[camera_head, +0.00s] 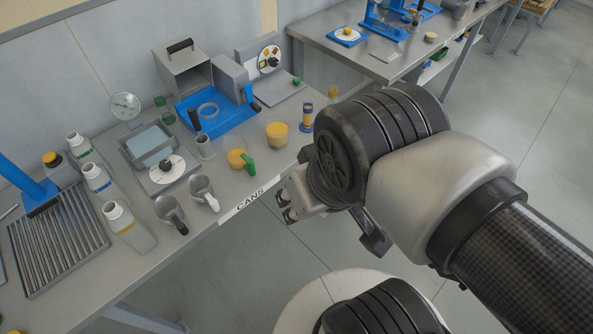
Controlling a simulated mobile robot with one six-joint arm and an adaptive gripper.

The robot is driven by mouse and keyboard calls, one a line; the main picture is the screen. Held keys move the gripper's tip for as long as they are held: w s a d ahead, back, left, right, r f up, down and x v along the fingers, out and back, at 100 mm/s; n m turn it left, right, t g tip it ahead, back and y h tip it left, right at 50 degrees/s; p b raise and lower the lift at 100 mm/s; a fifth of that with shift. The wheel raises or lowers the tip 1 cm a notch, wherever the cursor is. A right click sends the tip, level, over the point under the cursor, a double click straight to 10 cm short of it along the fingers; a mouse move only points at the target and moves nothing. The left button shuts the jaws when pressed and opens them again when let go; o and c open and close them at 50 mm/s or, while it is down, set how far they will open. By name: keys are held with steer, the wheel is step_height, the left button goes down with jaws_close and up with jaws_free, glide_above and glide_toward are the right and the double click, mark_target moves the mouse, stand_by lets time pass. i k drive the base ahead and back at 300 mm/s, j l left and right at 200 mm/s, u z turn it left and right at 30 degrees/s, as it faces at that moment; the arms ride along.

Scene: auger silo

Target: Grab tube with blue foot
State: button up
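The tube with the blue foot (307,115) stands upright near the right end of the long steel bench. It is slim, with a yellow-orange body and blue at its base. My gripper (286,206) is in front of the bench edge, below and slightly left of the tube in the picture, and apart from it. Its two small dark fingertips point left and appear separated, with nothing seen between them. My arm comes in from the right, and its dark wrist is just right of the tube.
A yellow-filled cup (277,134) and a green-handled jug (238,158) stand left of the tube. Another yellowish tube (333,93) is behind, close to my arm. A blue-based machine (222,118) stands further back. Floor is open in front of the bench.

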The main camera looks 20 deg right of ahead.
mark_target(306, 125)
steer(key=i+l, duration=1.2)
steer(key=l, duration=0.15)
